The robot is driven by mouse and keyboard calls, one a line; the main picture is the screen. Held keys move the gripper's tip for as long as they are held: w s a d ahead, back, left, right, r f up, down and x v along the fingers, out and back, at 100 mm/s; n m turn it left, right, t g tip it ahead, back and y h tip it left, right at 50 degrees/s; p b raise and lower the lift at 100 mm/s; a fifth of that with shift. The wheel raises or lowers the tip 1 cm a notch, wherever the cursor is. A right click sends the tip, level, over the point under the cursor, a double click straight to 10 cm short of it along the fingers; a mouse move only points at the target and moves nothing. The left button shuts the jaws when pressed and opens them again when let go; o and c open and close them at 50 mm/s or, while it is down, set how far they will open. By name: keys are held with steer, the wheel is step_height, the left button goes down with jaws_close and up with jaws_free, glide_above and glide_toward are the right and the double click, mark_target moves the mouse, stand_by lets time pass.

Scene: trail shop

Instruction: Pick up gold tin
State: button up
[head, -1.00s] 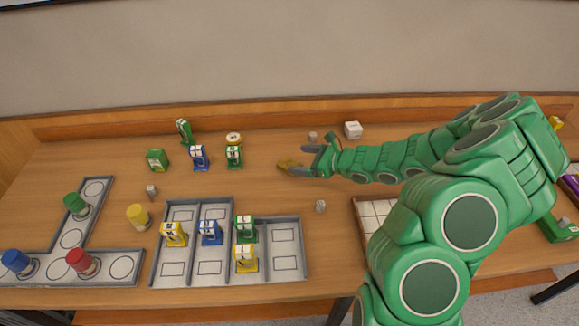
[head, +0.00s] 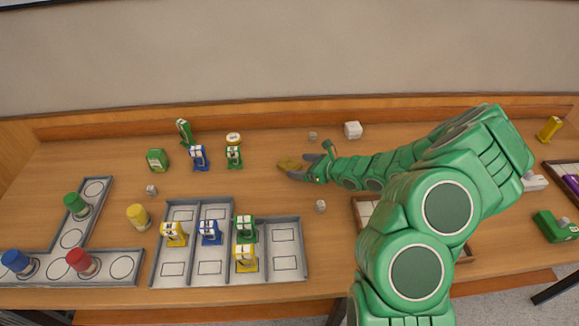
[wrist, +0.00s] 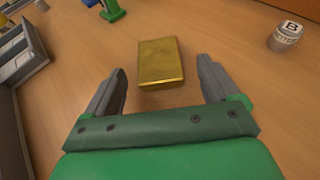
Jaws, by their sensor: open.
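The gold tin (head: 288,163) is a small flat block lying on the wooden table, right of the green and blue pieces. In the wrist view the gold tin (wrist: 160,62) lies just ahead of and between the fingers, with its near edge close to the line of the fingertips. My gripper (head: 304,166) is low over the table at the tin's right side. In the wrist view my gripper (wrist: 161,75) is open and empty, one grey finger to each side of the tin. I cannot tell whether a finger touches it.
Small grey blocks (head: 320,206) and a white block (head: 353,130) lie near the arm. A grey tray (head: 293,222) with yellow, blue and green pieces stands at the front. In the wrist view, a jar marked B (wrist: 286,36) stands to the right.

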mark_target(291, 165)
steer(key=shift+x, duration=2)
steer(key=shift+s, duration=0.1)
steer(key=c, duration=1.1)
